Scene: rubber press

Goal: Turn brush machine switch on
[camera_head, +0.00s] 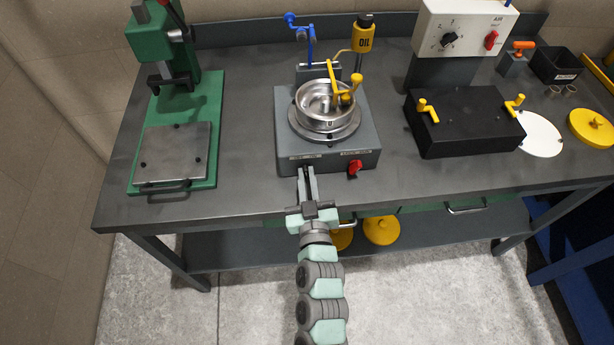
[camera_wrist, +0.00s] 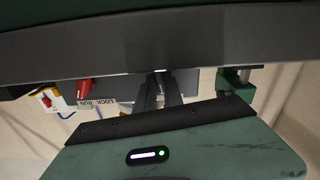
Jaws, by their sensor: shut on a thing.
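The brush machine (camera_head: 283,120) is a grey box with a round steel bowl (camera_head: 324,101) on top, at the middle of the bench in the head view. Its front edge has two pale labels. A red lever (camera_head: 354,168) sits below the right label and also shows in the wrist view (camera_wrist: 84,88), beside a label that reads LOCK and RUN. My gripper (camera_head: 305,172) is at the machine's front, below the left label (camera_head: 304,156). Its fingers (camera_wrist: 160,80) are shut on a switch there, which is mostly hidden between them.
A green press (camera_head: 206,110) stands at the left. A black box with yellow handles (camera_head: 465,125) and a white control box (camera_head: 463,30) are at the right. The oil bottle (camera_head: 363,38) stands behind the bowl. The bench front edge (camera_head: 245,218) runs beneath my wrist.

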